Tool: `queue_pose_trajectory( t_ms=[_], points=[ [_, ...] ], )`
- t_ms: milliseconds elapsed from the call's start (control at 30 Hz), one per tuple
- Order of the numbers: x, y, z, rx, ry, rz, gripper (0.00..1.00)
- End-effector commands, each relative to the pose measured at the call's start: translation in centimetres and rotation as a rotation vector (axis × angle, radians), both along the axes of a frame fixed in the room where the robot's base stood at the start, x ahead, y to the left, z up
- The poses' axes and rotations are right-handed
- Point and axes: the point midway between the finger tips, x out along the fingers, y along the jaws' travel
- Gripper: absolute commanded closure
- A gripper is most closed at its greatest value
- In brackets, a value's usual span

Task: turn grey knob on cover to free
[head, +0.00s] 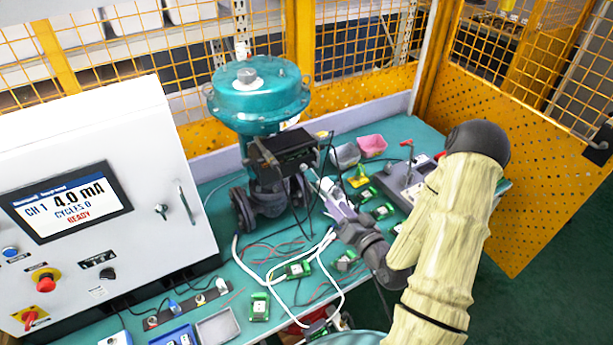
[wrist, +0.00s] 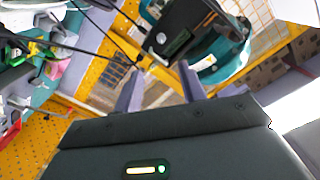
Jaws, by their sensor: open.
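The black positioner (head: 286,149) is mounted in front of the teal valve actuator (head: 258,92). In the wrist view the positioner (wrist: 190,30) is just beyond my fingertips, with a small dark display on its face. A small round light-grey knob (wrist: 161,38) shows on its cover; its pointing direction is too small to tell. My gripper (head: 324,187) is just right of and below the positioner in the head view. In the wrist view my gripper (wrist: 160,68) has its two fingers apart, with nothing between them. The knob lies a little past the fingertips, not touched.
Black cables (wrist: 95,40) hang beside the positioner. A white control cabinet (head: 100,190) with a screen reading 4.0 mA and READY stands at left. Small green parts, a pink bin (head: 372,145) and white cables crowd the teal bench. Yellow mesh fencing closes the back.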

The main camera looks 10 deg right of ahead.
Motion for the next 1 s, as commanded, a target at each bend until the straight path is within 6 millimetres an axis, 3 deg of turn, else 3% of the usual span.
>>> queue_pose_trajectory(
  t_ms=[333,1000],
  points=[
    [1.7,1.1,-0.4,0.000,-0.002,0.008,0.59],
    [4.1,1.4,-0.4,-0.001,-0.003,0.003,0.59]
  ],
)
